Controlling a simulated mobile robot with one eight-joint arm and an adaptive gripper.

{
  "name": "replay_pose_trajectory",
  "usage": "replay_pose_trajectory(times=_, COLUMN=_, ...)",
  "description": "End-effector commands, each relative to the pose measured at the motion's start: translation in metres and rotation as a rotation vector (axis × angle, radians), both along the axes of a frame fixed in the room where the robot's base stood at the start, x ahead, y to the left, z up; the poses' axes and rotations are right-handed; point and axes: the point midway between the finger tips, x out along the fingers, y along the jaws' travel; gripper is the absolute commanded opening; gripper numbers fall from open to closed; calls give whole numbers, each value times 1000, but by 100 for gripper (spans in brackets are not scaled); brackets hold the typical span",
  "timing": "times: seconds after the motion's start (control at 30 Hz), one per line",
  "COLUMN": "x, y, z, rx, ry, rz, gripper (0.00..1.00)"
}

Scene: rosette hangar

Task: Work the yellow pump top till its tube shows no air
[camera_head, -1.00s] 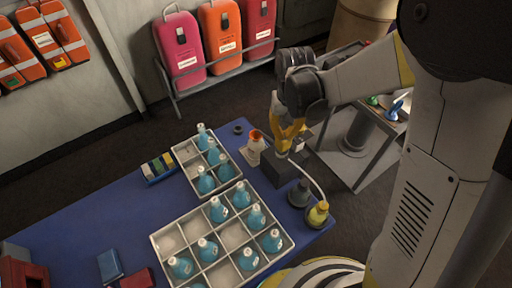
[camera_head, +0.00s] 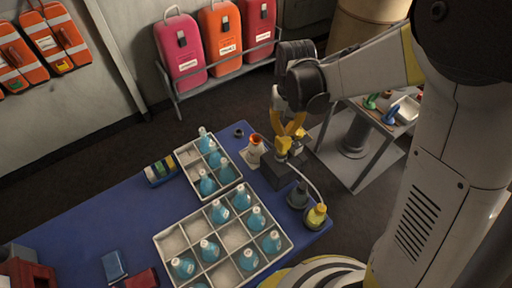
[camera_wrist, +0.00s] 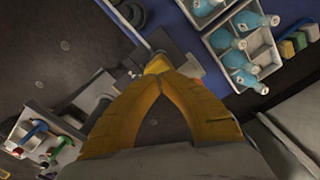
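The yellow pump top (camera_head: 284,146) sits on a dark block at the right part of the blue table. I cannot make out whether the tube holds air. My gripper (camera_head: 289,134) points down just above the pump top, its yellow fingertips together. The wrist view shows the fingers (camera_wrist: 160,82) meeting at their tips with nothing between them, and the yellow pump top (camera_wrist: 158,65) just beyond. Whether they touch it is unclear.
Divided trays (camera_head: 160,240) with blue bottles fill the table's middle. A grey cart (camera_head: 345,160) stands behind.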

Motion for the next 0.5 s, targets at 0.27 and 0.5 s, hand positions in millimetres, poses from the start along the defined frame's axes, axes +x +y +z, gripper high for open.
replay_pose_trajectory(times=0.27, x=0, y=0, z=24, rx=0, ry=0, rz=0, gripper=0)
replay_pose_trajectory(times=0.5, x=0, y=0, z=43, rx=0, ry=0, rz=0, gripper=0)
